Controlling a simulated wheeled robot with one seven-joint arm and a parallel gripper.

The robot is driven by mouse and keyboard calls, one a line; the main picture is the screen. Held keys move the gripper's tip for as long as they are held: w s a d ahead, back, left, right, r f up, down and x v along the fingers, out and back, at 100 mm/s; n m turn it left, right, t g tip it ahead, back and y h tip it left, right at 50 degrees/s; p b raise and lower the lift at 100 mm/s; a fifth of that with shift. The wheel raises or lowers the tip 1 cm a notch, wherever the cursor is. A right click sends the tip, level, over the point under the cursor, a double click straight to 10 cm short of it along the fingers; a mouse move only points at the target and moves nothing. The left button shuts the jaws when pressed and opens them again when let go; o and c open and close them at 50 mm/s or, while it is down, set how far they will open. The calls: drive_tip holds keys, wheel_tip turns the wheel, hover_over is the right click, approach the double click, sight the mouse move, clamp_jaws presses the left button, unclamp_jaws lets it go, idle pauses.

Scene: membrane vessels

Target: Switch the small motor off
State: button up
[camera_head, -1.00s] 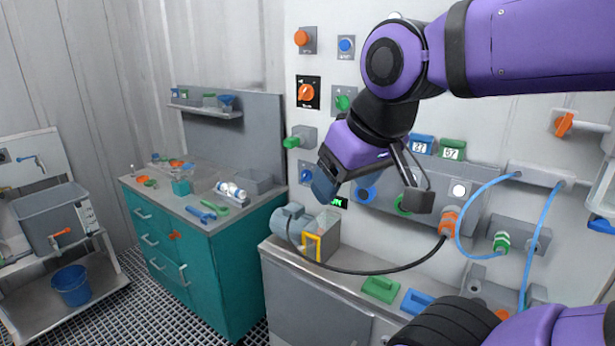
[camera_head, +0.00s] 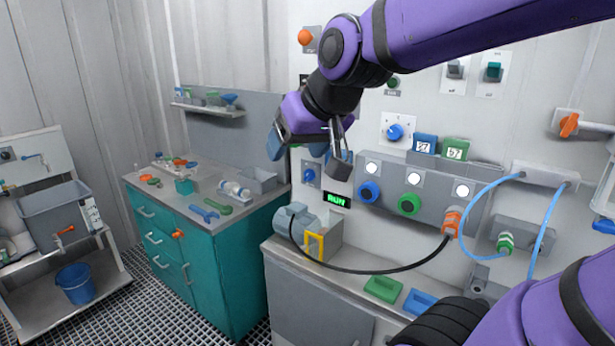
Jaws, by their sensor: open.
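The small grey-blue motor (camera_head: 294,222) sits at the left end of the grey bench, with a yellow-framed block (camera_head: 318,240) beside it. A small display (camera_head: 337,200) on the wall above it reads RUN in green. A blue knob (camera_head: 310,174) on a grey plate is left of and above the display. My gripper (camera_head: 337,160) is open and empty, in front of the wall just above the display and right of that knob. My gripper and wrist hide part of the wall controls there. I cannot tell which control belongs to the motor.
A panel with blue (camera_head: 369,192) and green (camera_head: 409,205) round connectors and an orange plug (camera_head: 451,222) is to the right. A black cable hangs over the bench. A blue dial (camera_head: 395,132) and rocker switches (camera_head: 493,72) are higher up. A teal cabinet (camera_head: 213,262) stands left.

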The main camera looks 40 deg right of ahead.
sight(308, 174)
drive_tip(key=w+m+t, duration=0.4)
drive_tip(key=w, duration=1.4)
drive_tip(key=w+d+f+m+t+h, duration=0.1)
drive_tip(key=w+d+f+m+h, duration=0.15)
drive_tip(key=w, duration=0.45)
drive_tip(key=w+d+f+m+t+h, duration=0.1)
drive_tip(key=w+d+f+m+h, duration=0.2)
drive_tip(key=w, duration=0.4)
drive_tip(key=w+d+f+m+g+h, duration=0.2)
drive_tip(key=w+d+f+m+h, duration=0.3)
drive_tip(key=w+d+f+h, duration=0.35)
drive_tip(key=s+d+f+m+g+h, duration=0.2)
drive_tip(key=d+f+g, duration=0.1)
drive_tip(key=f, duration=0.4)
drive_tip(key=s+d+f+m+g+h, duration=0.2)
drive_tip(key=d+f+m+g, duration=0.1)
drive_tip(key=f, duration=0.4)
drive_tip(key=shift+n, duration=0.25)
drive_tip(key=x, duration=1)
drive_tip(key=shift+w+d+r, duration=0.1)
drive_tip(key=shift+w+d, duration=0.1)
drive_tip(key=shift+d, duration=0.1)
drive_tip(key=c, duration=0.9)
